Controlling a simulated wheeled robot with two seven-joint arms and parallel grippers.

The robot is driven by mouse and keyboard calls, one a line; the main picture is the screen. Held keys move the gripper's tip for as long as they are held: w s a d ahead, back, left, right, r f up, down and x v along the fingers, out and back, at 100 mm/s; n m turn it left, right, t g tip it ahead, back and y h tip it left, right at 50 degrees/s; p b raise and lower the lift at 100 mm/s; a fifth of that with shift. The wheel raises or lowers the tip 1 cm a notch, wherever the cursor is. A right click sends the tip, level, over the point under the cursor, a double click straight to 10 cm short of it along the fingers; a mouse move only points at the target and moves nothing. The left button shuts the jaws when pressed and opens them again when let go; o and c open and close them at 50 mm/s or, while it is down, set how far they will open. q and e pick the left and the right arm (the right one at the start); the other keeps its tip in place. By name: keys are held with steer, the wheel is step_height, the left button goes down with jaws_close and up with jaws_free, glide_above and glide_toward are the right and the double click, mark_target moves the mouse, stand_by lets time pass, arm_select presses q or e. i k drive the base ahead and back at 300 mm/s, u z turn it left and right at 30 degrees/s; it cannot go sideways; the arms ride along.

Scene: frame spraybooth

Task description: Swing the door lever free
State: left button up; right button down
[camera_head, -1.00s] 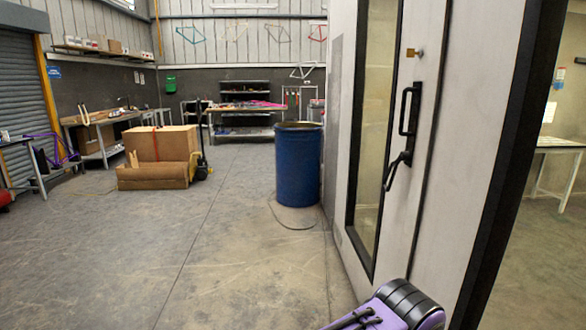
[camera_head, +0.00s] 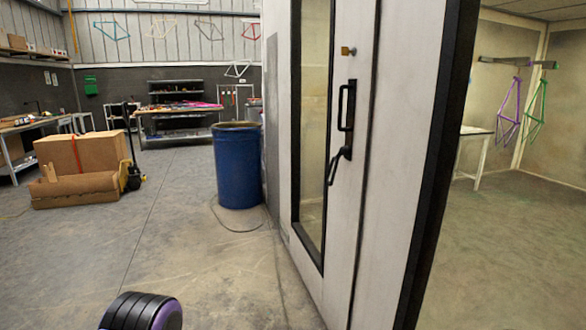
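The white door (camera_head: 345,230) with a tall glass pane stands right of centre. Its black lever (camera_head: 339,163) slants down and to the left from its pivot. It sits just below a black upright pull handle (camera_head: 347,106). A small brass-coloured fitting (camera_head: 348,50) is above them. Nothing touches the lever. A purple and black rounded part of my own arm shows at the bottom left, well away from the lever. Neither gripper's fingers can be seen.
A thick black edge (camera_head: 437,165) bounds the white panels on the right. Beyond it is a room with a white table (camera_head: 474,140) and hanging bike frames (camera_head: 509,112). A blue drum (camera_head: 238,165) and cardboard boxes (camera_head: 82,155) stand left. The floor between is mostly clear.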

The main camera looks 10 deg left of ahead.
mark_target(343, 150)
steer(key=u, duration=0.45)
steer(key=i, duration=1.65)
steer(key=u, duration=0.25)
